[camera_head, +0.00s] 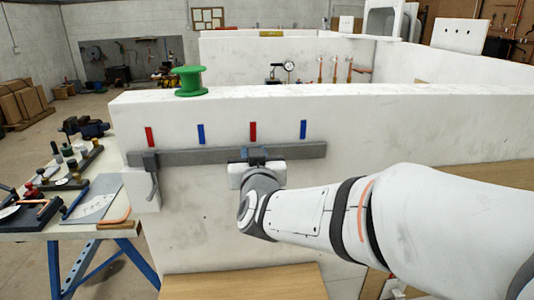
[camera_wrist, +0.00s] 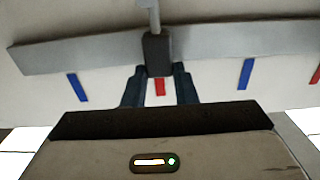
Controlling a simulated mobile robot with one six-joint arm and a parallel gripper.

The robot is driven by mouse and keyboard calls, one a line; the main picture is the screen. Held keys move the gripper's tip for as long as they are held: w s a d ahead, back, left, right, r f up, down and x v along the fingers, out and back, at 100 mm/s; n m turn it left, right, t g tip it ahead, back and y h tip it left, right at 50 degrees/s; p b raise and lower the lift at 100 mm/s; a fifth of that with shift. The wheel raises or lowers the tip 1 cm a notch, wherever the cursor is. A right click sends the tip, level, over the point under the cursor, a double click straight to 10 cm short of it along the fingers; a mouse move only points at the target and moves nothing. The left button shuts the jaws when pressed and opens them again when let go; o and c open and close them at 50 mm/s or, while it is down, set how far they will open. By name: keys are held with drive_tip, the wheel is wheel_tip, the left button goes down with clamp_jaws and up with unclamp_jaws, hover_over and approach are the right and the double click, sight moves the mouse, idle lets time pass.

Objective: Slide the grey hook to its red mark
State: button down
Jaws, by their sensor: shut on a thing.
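A grey rail (camera_head: 210,156) runs along the white wall's face. My gripper (camera_head: 257,160) is at the rail's right part, shut on a hook's dark slider block (camera_head: 257,150). In the wrist view, my fingers (camera_wrist: 160,80) sit on either side of this dark block (camera_wrist: 158,55), and a grey hook stem (camera_wrist: 155,18) extends from it. A red mark (camera_head: 253,131) is directly above the held block in the head view; in the wrist view the red mark (camera_wrist: 160,87) shows between my fingers, lined up with the block. The hook's lower part is hidden by my arm in the head view.
A second grey hook (camera_head: 152,175) hangs at the rail's left end, under another red mark (camera_head: 150,137). Blue marks (camera_head: 202,134) (camera_head: 303,129) alternate with the red ones. A green spool (camera_head: 190,82) stands on the wall top. A tool-covered bench (camera_head: 125,225) is at left.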

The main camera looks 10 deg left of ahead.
drive_tip(key=c, duration=1.2)
unclamp_jaws()
drive_tip(key=shift+w+d, duration=0.15)
drive_tip(key=shift+w, duration=0.05)
drive_tip(key=shift+c, duration=0.2)
drive_tip(key=shift+o, duration=0.4)
drive_tip(key=v, duration=0.8)
drive_tip(key=shift+b, duration=0.45)
